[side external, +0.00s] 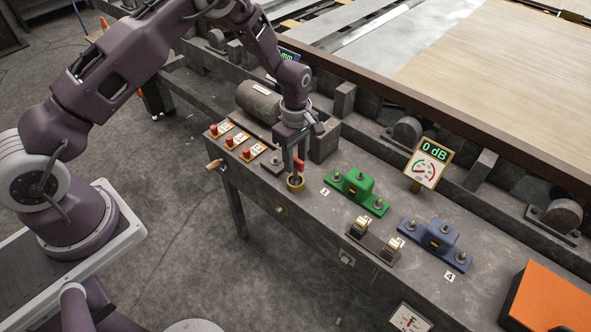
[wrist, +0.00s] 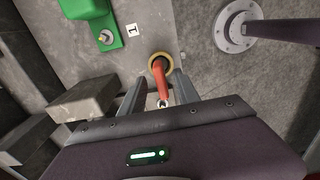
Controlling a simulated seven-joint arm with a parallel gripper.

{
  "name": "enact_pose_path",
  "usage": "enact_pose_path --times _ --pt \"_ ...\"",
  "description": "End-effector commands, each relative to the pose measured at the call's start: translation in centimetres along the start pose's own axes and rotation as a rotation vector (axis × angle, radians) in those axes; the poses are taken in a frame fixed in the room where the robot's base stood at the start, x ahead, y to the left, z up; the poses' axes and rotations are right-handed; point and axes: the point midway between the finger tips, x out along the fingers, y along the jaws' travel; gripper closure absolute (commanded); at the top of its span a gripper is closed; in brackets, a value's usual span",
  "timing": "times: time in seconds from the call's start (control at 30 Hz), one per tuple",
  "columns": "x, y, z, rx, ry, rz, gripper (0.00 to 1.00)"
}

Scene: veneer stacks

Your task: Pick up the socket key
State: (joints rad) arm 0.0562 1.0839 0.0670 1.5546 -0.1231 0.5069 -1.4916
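The socket key has a red handle (side external: 298,166) and stands upright in a round brass-coloured holder (side external: 295,183) on the grey bench. In the wrist view the red handle (wrist: 160,80) lies between my fingers, with the ringed holder (wrist: 161,61) just beyond. My gripper (side external: 294,170) points down over the holder, its fingers on either side of the key. In the wrist view my gripper (wrist: 159,88) is open, with a gap between each finger and the handle. The lower end of the key is hidden in the holder.
Red buttons on yellow plates (side external: 232,143) sit to the left. A green block (side external: 357,188), a blue block (side external: 438,236) and a dark clamp bar (side external: 374,243) stand to the right. A dial sign (side external: 428,165) rises behind. A grey cylinder (side external: 259,101) lies behind my gripper.

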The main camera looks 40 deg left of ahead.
Motion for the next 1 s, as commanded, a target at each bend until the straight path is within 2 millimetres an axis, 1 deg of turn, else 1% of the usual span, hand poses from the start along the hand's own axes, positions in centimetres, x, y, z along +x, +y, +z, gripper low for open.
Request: enact_pose_path --times 0.03,0.1,0.2,0.43,0.57,0.6,0.63,0.93,1.0 --pt "1.1 -0.2 0.0 0.001 0.0 -0.003 0.62" --pt "2.4 -0.2 0.1 0.001 0.0 -0.002 0.62" --pt "3.5 -0.2 0.1 0.002 0.0 -0.001 0.62" --pt "3.6 -0.2 0.1 0.003 0.0 0.001 0.62" --pt "3.6 -0.2 0.1 0.003 0.0 0.0 0.87" --pt "3.6 -0.2 0.1 0.003 0.0 0.0 0.95" --pt "3.6 -0.2 0.1 0.003 0.0 0.0 1.0" --pt "3.6 -0.2 0.1 0.003 0.0 0.001 1.0" --pt "3.3 -0.1 0.1 0.003 0.0 0.001 1.0"
